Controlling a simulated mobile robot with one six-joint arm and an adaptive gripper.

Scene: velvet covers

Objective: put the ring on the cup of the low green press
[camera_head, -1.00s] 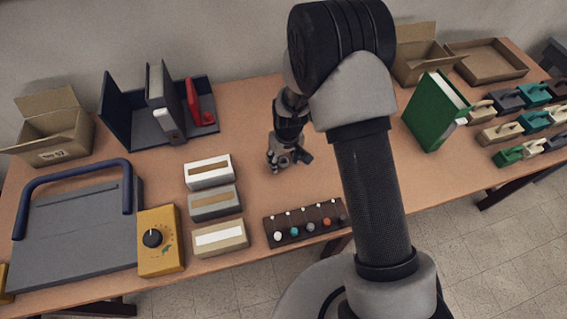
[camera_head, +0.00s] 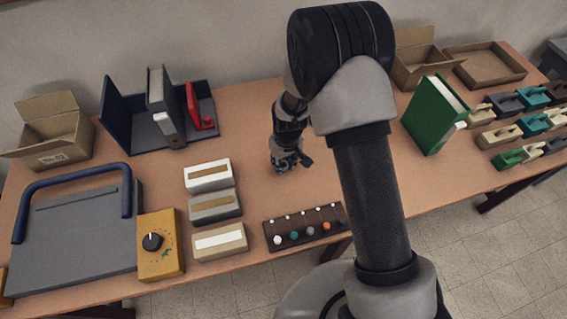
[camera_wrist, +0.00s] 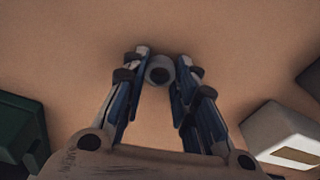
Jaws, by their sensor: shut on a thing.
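My gripper (camera_head: 291,164) is low over the bare middle of the table. The wrist view shows its two fingers (camera_wrist: 160,72) shut on a small grey ring (camera_wrist: 160,61) with a dark centre, which sits between the fingertips. In the head view the ring is too small to make out. A tall green block (camera_head: 432,112) with a pale stub on its side stands to the right of my gripper. A small, low green piece (camera_head: 508,158) lies in the group at the far right. I cannot tell which of these is the press, and I see no clear cup.
Boxes with pale labels (camera_head: 209,174) stand left of my gripper. A dark rack (camera_head: 295,229) with coloured knobs lies in front. A navy holder (camera_head: 128,122) and red piece (camera_head: 194,104) stand at the back left. Open table lies between my gripper and the green block.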

